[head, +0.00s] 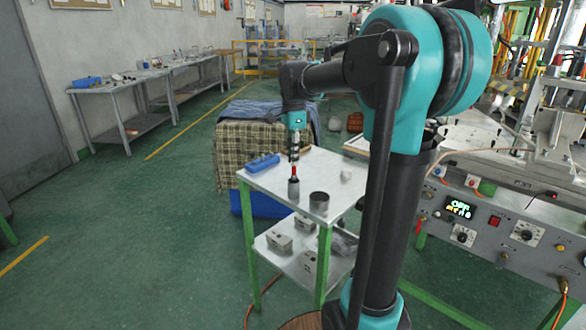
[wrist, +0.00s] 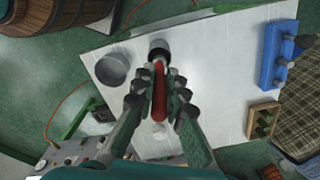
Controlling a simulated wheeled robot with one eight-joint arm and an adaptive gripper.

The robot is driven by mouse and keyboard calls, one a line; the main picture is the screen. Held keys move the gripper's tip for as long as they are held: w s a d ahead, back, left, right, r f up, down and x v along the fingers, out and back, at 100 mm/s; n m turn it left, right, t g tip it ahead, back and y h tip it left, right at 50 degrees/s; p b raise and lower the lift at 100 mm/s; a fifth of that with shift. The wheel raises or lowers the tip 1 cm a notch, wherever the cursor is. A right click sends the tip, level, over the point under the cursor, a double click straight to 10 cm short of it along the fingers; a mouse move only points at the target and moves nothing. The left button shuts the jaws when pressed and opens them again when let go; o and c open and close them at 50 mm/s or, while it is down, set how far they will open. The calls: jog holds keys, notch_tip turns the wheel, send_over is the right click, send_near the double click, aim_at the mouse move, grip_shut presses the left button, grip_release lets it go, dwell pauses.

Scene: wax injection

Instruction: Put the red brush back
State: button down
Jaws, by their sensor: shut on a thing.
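The red brush (head: 294,171) stands about upright over the small white table (head: 268,184). My gripper (head: 294,153) is above it with its fingers pointing down. In the wrist view the red handle (wrist: 159,92) lies between the two fingers of my gripper (wrist: 159,82), which is shut on it. A small grey cylindrical holder (head: 293,189) is directly below the brush. It also shows in the wrist view (wrist: 159,46), with a dark opening. The brush's lower end meets the holder's top in the picture; I cannot tell how far inside it is.
A wider grey cup (head: 319,204) stands close beside the holder, at its left in the wrist view (wrist: 111,69). A blue rack (head: 262,163) sits at the table's far left edge. Metal blocks (head: 280,241) lie on the lower shelf. The tabletop between rack and holder is clear.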

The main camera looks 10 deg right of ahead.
aim_at(293, 175)
jog(key=shift+f, duration=2.05)
jog(key=shift+f, duration=0.15)
jog(key=c, duration=1.6)
grip_release()
jog(key=shift+o, duration=0.2)
notch_tip(293, 175, up, 12)
jog(key=shift+r, duration=0.2)
